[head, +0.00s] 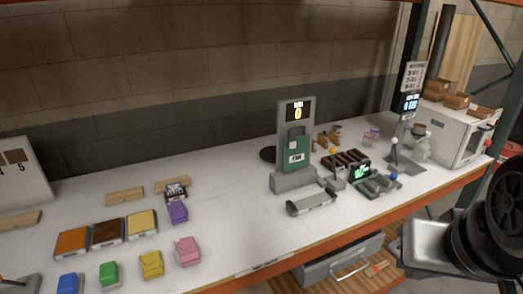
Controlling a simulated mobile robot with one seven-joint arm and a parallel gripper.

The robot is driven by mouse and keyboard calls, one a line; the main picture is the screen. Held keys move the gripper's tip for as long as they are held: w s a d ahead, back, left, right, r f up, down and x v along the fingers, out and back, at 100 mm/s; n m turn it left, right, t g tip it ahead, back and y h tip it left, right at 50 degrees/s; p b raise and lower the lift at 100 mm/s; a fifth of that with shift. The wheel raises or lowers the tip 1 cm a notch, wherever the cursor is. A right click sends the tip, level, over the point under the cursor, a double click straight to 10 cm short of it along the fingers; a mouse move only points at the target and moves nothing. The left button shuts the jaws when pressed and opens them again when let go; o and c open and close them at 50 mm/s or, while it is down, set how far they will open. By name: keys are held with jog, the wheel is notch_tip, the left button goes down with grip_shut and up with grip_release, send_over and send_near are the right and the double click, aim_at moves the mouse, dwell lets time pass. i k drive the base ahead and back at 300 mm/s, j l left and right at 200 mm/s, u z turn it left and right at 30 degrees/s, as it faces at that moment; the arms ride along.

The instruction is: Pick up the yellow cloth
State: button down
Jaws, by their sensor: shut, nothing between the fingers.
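The yellow cloth (151,263) is a small folded bundle on the white bench top, near the front edge at the lower left. A green cloth (109,273) lies to its left and a pink cloth (187,251) to its right. A blue cloth (69,283) lies further left, and a purple cloth (178,212) lies further back. Nothing covers the yellow cloth. My gripper's fingers do not show in this view.
Shallow trays of orange (72,242), brown (107,233) and yellow (141,224) material stand behind the cloths. A green display device (296,153) stands mid-bench. The bench has an orange front edge (330,241). Bare bench top (232,228) lies right of the pink cloth.

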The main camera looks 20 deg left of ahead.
aim_at(151, 263)
jog(key=u, duration=1.95)
